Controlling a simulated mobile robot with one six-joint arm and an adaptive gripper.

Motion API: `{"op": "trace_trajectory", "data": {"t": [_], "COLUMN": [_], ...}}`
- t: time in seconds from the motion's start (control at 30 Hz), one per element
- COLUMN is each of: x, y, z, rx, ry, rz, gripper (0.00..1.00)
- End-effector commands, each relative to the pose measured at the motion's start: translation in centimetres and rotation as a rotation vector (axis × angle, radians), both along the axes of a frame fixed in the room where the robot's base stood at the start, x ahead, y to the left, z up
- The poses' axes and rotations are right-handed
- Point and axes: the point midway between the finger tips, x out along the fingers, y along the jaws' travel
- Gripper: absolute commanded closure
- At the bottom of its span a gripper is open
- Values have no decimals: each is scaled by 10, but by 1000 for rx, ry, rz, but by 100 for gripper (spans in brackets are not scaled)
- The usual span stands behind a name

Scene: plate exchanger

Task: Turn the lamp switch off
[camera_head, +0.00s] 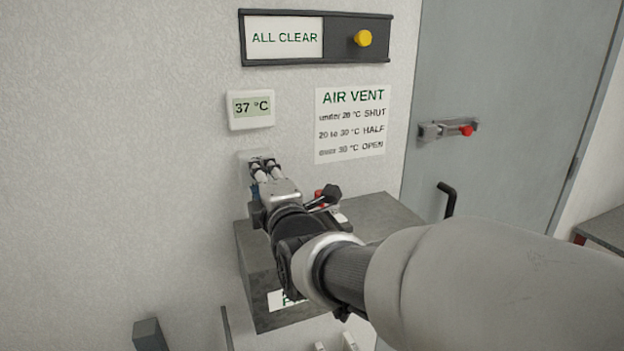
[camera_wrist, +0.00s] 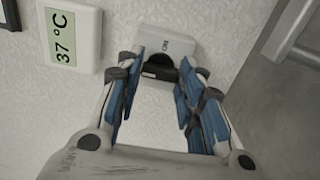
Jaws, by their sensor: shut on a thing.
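The lamp switch is a small white wall plate (camera_head: 244,158) below the temperature display, mostly hidden behind my gripper in the head view. In the wrist view its white plate (camera_wrist: 160,39) carries a small dark label that seems to read "ON", with a dark knob (camera_wrist: 160,69) below it. My gripper (camera_head: 263,166) is up against the switch. In the wrist view my gripper (camera_wrist: 162,65) has its blue-padded fingers on both sides of the knob, shut on it. The exact contact and the knob's turn angle are hard to see.
A 37 °C display (camera_head: 251,109) is just above. An AIR VENT notice (camera_head: 350,126) and an ALL CLEAR panel (camera_head: 340,37) with a yellow knob are near. Below my arm a grey box (camera_head: 262,290) juts out, with a black-and-red handle (camera_head: 328,194). A grey door (camera_head: 500,100) is right.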

Motion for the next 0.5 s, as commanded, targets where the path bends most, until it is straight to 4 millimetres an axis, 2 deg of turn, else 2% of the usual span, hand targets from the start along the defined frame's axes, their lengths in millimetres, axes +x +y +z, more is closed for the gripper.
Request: {"op": "trace_trajectory", "data": {"t": [0.1, 0.13, 0.4, 0.5], "x": [0, 0, 0, 0], "y": [0, 0, 0, 0], "z": [3, 3, 1, 1], "rx": [1, 1, 1, 1], "ry": [-6, -6, -3, -2], "rz": [0, 0, 0, 0], "gripper": [89, 63, 45, 45]}}
